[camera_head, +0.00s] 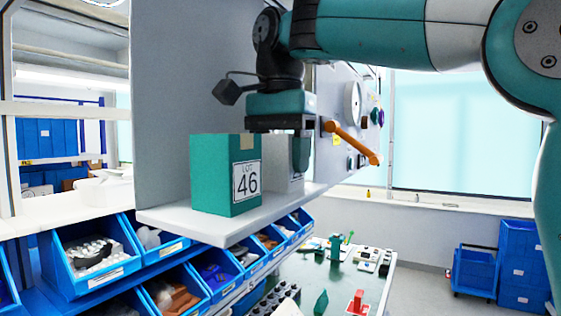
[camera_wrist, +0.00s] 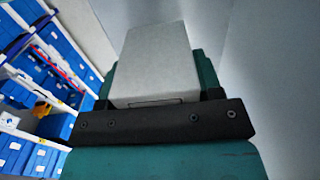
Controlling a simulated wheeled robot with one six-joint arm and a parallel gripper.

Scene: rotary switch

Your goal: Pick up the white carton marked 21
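A white carton (camera_head: 294,178) stands on the white shelf (camera_head: 228,225), mostly hidden behind a green carton (camera_head: 226,175) labelled "LOT 46". No number is visible on the white carton. My gripper (camera_head: 287,152) points down over the white carton, with one teal finger in front of it in the head view. In the wrist view, the white carton (camera_wrist: 156,55) lies between the two teal fingers of my gripper (camera_wrist: 157,75), close to both. I cannot tell whether they press on it. The white carton appears to rest on the shelf.
A grey upright panel (camera_head: 185,70) rises behind the shelf. An orange lever (camera_head: 352,143) and knobs stick out to the right of my gripper. Blue bins (camera_head: 92,255) with small parts hang below the shelf. A green worktop (camera_head: 335,280) with small items lies lower right.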

